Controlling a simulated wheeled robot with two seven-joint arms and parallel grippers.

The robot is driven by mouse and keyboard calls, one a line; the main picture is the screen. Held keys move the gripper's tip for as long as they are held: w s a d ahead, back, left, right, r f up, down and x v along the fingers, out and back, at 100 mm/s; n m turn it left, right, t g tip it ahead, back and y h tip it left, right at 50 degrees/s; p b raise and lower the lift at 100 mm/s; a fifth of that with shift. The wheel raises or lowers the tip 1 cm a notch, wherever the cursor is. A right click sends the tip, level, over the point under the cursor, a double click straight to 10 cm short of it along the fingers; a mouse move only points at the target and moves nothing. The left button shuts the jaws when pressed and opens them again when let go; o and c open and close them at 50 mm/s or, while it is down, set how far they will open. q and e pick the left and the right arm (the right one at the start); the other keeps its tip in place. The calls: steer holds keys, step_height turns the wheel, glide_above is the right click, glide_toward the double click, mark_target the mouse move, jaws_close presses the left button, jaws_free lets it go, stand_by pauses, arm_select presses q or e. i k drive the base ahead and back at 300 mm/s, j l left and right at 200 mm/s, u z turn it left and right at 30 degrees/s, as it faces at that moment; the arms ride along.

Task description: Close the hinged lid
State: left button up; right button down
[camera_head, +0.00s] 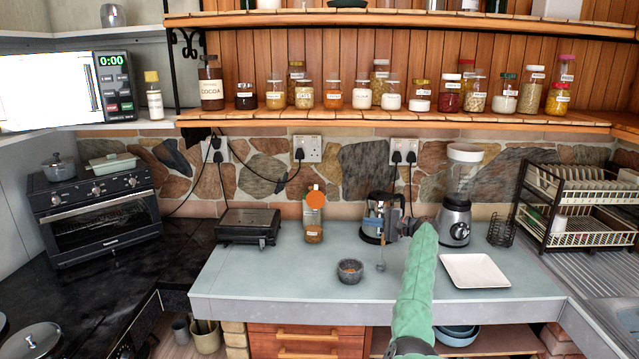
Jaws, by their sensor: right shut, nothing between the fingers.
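My right arm in a green sleeve reaches up from the bottom of the head view. My right gripper (405,228) is shut and empty, at the right side of a dark kettle-like appliance (371,230) on the counter. The gripper partly overlaps this appliance; I cannot tell whether they touch. A hinged lid is not clearly visible on it. A flat black appliance (248,225), like a sandwich press, stands further left, and its top looks down. Which of them bears the task's lid I cannot tell. My left gripper is not in view.
A grey bowl (350,271) stands near the counter (290,283) front. A white square plate (474,271), a blender (456,215) and a dish rack (575,205) are on the right.

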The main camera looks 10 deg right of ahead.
mark_target(314, 198)
steer(key=i, duration=1.05)
